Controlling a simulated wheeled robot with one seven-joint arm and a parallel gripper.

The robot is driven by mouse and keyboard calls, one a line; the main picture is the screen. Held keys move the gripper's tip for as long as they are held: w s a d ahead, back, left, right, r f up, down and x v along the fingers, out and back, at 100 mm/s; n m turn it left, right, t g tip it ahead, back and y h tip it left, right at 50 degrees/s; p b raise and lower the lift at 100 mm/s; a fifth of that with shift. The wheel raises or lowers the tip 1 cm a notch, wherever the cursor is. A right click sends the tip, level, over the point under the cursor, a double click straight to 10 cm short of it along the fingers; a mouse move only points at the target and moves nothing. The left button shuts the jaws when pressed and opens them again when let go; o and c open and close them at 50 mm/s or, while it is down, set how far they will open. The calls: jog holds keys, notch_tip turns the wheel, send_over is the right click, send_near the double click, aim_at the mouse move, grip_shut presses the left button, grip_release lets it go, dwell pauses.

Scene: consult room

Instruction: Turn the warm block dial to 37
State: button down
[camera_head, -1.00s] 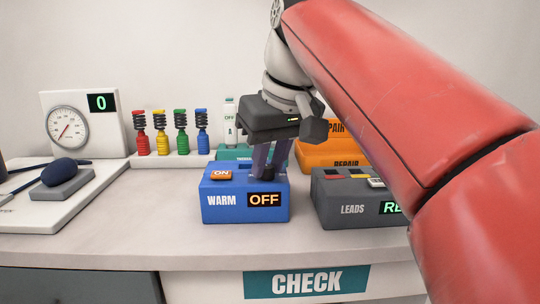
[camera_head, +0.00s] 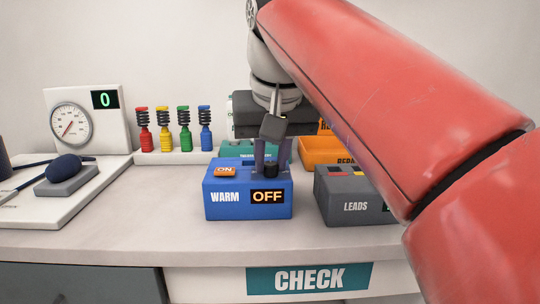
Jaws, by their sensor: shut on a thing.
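The warm block (camera_head: 224,206) is a blue box labelled WARM on the counter, in the middle of the head view. Its display (camera_head: 267,197) reads OFF, and an orange ON button (camera_head: 225,171) sits on its top left. The black dial (camera_head: 271,170) is on its top right. My gripper (camera_head: 270,160) points down over the block, with its fingers shut on the dial. The fingertips are partly hidden behind the dial and the gripper's body. No number shows on the dial.
A dark grey LEADS box (camera_head: 350,207) stands close on the right, partly behind my red arm. Orange bins (camera_head: 318,150) and a teal box (camera_head: 232,152) are behind. A white gauge unit (camera_head: 86,122) and a blue bulb (camera_head: 63,168) are at left. The counter's front is clear.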

jog(key=c, duration=1.3)
grip_release()
jog(key=shift+o, duration=0.2)
jog(key=v, duration=0.7)
jog(key=shift+r, duration=0.4)
jog(key=shift+s, duration=0.25)
